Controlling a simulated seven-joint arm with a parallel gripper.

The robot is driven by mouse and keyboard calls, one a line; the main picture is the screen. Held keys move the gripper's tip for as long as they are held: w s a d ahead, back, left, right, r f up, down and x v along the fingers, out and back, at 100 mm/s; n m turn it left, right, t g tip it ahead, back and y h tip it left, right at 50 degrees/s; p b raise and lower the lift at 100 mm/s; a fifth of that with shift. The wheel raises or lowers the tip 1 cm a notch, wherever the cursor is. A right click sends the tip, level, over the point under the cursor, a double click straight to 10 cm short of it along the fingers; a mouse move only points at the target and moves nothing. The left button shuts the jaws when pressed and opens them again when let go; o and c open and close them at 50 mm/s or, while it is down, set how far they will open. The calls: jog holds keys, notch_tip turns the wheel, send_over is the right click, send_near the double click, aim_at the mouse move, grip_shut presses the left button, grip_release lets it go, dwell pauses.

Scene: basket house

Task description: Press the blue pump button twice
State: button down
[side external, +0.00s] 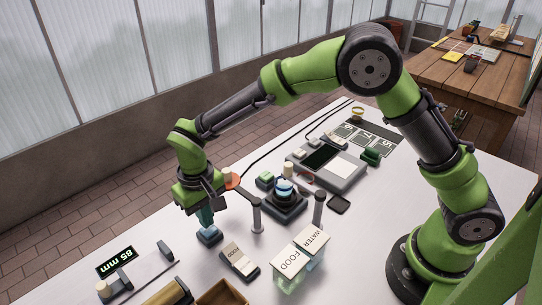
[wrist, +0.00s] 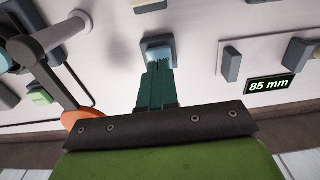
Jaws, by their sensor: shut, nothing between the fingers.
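A small blue button on a dark block (side external: 209,236) sits on the white table below my gripper. In the wrist view the light blue button (wrist: 158,50) shows just past my fingertips, with part of it hidden behind them. My gripper (side external: 206,222) points down with its green fingers shut and empty. The fingertips (wrist: 158,68) are directly at the button; whether they touch it or hover just above cannot be told.
An arm post with an orange disc (side external: 232,180) stands close right of my gripper. An "85 mm" display (side external: 117,262) lies at front left.

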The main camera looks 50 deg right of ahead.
jog(key=shift+f, duration=0.25)
jog(key=shift+f, duration=0.9)
jog(key=shift+r, duration=1.15)
notch_tip(320, 180, up, 6)
dwell(0.7)
